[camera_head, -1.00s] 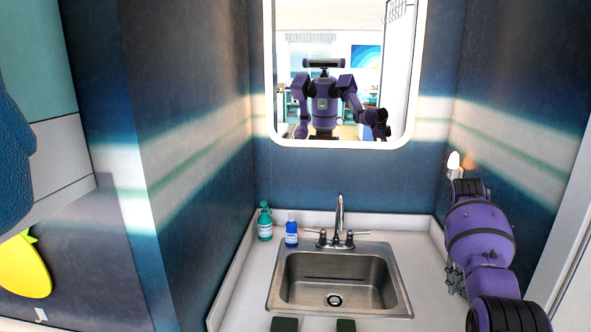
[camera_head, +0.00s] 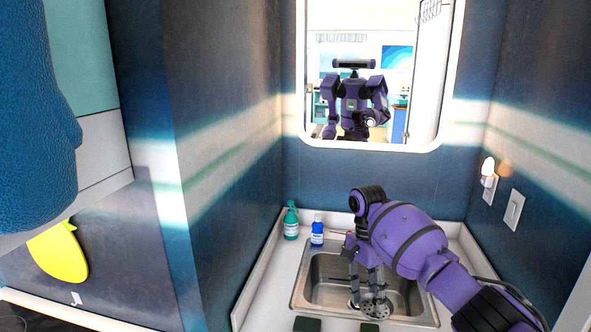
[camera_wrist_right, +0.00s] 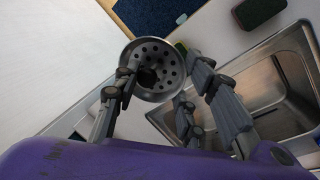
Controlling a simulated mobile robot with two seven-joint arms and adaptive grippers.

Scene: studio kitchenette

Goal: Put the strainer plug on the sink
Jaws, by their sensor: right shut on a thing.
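The strainer plug (camera_head: 376,308) is a round metal cup with holes. My right gripper (camera_head: 366,285) is shut on it and holds it over the right part of the steel sink basin (camera_head: 324,290) in the head view. In the right wrist view the plug's perforated face (camera_wrist_right: 168,58) shows at the fingers of my right gripper (camera_wrist_right: 158,98), beside the sink (camera_wrist_right: 258,88). The height of the plug above the basin floor is hard to tell. My right forearm and gripper hide much of the faucet and the basin's back right. My left gripper is not in view.
A green bottle (camera_head: 291,224) and a blue bottle (camera_head: 317,232) stand behind the sink on the left. Two dark green sponges (camera_head: 307,324) (camera_head: 370,327) lie at the front edge. A mirror (camera_head: 375,75) hangs on the back wall. The counter left of the sink is clear.

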